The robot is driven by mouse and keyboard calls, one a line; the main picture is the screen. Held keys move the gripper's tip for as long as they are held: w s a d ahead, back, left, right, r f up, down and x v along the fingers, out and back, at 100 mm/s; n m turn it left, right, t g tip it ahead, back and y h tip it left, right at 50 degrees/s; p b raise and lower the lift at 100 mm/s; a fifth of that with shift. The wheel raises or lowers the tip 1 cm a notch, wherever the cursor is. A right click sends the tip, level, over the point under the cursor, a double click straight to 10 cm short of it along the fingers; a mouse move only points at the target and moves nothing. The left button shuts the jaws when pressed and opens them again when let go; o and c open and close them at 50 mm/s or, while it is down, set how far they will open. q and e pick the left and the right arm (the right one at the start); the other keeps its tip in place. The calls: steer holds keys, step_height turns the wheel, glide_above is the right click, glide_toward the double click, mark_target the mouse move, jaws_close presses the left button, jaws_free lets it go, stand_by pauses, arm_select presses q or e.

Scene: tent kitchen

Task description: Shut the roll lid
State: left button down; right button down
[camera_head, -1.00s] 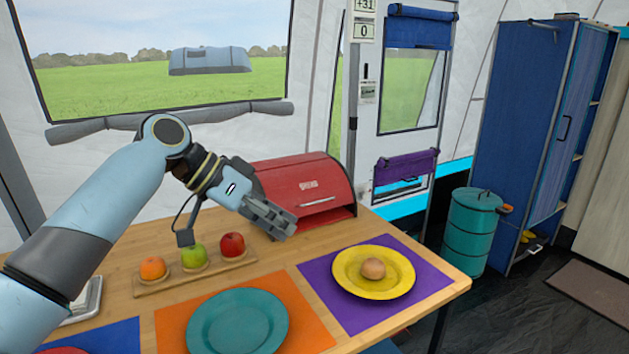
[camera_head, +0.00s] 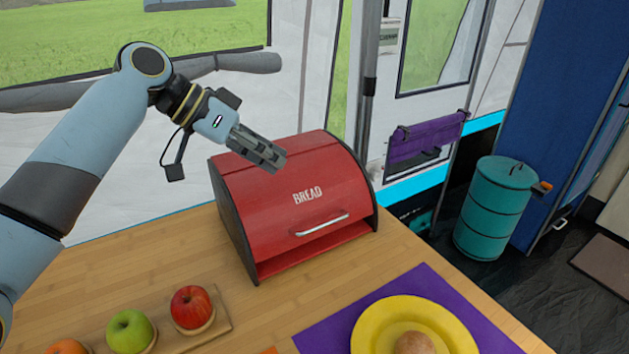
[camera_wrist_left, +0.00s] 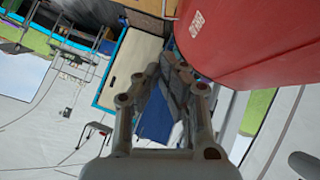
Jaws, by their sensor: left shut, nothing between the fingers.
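The red bread box (camera_head: 295,205) stands on the wooden table, with dark side panels and white lettering on its roll lid (camera_head: 290,185). The lid is mostly down. A gap shows below its silver handle (camera_head: 322,224), at the bottom of the front. My left gripper (camera_head: 278,162) is shut and empty, over the upper left part of the lid in the head view. In the left wrist view the fingertips (camera_wrist_left: 174,62) are beside the red lid (camera_wrist_left: 255,40); I cannot tell whether they touch it. My right gripper is not in view.
A board with an orange, a green apple (camera_head: 130,331) and a red apple (camera_head: 192,307) lies in front of the box. A yellow plate (camera_head: 365,330) with a bun sits on a purple mat (camera_head: 440,283). A teal bin (camera_head: 493,210) stands beyond the table.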

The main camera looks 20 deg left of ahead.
arm_select(q)
steer(key=s+a+f+x, duration=0.1)
steer(key=f+x, duration=0.1)
steer(key=x, duration=1)
steer(key=shift+d+f, duration=0.2)
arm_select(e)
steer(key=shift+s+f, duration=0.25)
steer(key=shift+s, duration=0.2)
arm_select(q)
steer(key=shift+s, duration=0.15)
steer(key=shift+m+t+y, duration=0.6)
steer(key=shift+t+y, duration=0.1)
steer(key=shift+y, duration=0.2)
steer(key=s+d+f, duration=0.1)
steer(key=f, duration=0.2)
steer(key=s+d+f, duration=0.1)
steer(key=f, duration=0.1)
steer(key=shift+s+d+f+b, duration=0.3)
steer(key=shift+b, duration=0.1)
steer(key=shift+f, duration=0.25)
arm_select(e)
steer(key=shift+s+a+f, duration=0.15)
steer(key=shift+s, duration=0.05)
arm_select(q)
steer(key=shift+s, duration=0.1)
